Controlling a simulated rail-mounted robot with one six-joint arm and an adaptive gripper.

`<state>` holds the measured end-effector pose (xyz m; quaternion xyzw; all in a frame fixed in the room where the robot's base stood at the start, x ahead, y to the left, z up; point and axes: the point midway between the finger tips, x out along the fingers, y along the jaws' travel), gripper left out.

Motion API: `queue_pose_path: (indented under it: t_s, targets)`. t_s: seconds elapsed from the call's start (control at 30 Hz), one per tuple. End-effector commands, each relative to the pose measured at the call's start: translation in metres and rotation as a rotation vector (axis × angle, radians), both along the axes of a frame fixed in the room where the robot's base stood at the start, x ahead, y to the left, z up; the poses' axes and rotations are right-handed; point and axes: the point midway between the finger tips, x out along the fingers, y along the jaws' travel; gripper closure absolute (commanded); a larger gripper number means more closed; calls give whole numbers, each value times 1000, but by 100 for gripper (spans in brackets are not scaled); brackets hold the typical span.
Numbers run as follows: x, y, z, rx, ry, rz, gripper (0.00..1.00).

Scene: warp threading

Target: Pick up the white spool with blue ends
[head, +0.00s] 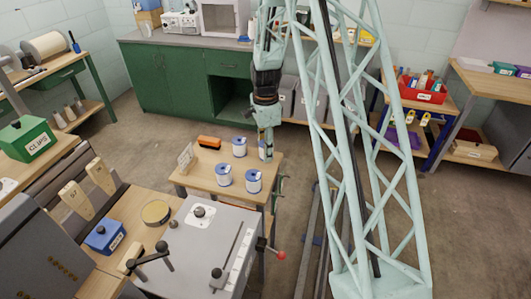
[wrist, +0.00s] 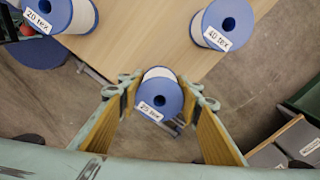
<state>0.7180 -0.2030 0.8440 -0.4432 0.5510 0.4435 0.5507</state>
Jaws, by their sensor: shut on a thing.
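My gripper (wrist: 162,92) is shut on a white spool with blue ends (wrist: 160,97), labelled 25 tex, with one finger on each side of it. In the head view my gripper (head: 266,143) is at the far right edge of the small wooden table, and the held spool (head: 262,151) is partly hidden behind it. Similar spools stand on the table: one labelled 20 tex (wrist: 65,12) and one labelled 40 tex (wrist: 222,22) in the wrist view. In the head view three stand free: one at the back (head: 239,147) and two in front (head: 224,176) (head: 253,182).
The small wooden table (head: 198,182) also bears an orange-and-black item (head: 209,142) and a small upright card (head: 186,156). A grey machine top (head: 205,235) with black knobs stands in front. A green cabinet (head: 170,78) stands behind, across open floor.

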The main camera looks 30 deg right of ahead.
Motion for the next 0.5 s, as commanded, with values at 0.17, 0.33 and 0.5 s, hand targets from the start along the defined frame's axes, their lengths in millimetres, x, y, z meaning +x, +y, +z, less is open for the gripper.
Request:
queue_pose_path:
  t_s: [0.17, 0.33, 0.5]
  targets:
    - [1, 0, 21, 0, -2, 0, 79]
    - [1, 0, 45, -1, -3, 0, 79]
    - [1, 0, 68, -1, -3, 0, 79]
